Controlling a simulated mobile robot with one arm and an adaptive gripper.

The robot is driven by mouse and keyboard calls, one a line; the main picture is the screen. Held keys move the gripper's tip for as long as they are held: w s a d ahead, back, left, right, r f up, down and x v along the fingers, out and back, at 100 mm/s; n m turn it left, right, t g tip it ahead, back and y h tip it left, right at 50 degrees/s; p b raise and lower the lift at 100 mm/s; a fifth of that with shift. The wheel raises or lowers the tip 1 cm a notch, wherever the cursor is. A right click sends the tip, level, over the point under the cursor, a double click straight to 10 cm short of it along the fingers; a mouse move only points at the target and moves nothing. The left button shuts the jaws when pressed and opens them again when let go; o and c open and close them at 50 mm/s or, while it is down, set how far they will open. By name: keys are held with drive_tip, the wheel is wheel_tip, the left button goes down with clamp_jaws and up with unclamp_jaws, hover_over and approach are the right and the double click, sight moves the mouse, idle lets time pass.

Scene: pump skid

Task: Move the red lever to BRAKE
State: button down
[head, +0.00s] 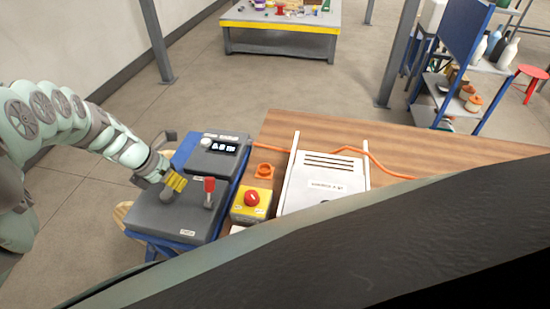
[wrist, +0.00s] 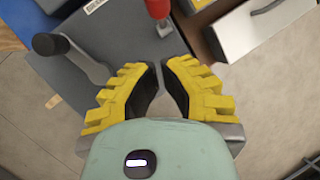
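The red lever (head: 209,185) stands upright on the grey top of a machine (head: 168,222) with a blue base. Its red grip and grey stem also show at the top of the wrist view (wrist: 158,9). My gripper (head: 178,183), with yellow fingers, is just left of the lever and apart from it. In the wrist view its fingertips (wrist: 160,66) have a narrow gap between them, with nothing held. A white label (head: 188,233) lies on the machine's front edge, too small to read; I cannot make out a BRAKE mark.
A black-knobbed crank (wrist: 50,44) is left of my fingers in the wrist view. A display box (head: 218,148) stands behind the lever. A yellow box with a red button (head: 251,198) and a white case (head: 325,180) sit on the wooden bench (head: 420,153) to the right.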

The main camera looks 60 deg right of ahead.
drive_tip(key=v, duration=0.7)
drive_tip(key=shift+w+d+r, duration=0.15)
drive_tip(key=shift+w+r, duration=0.05)
idle(0.3)
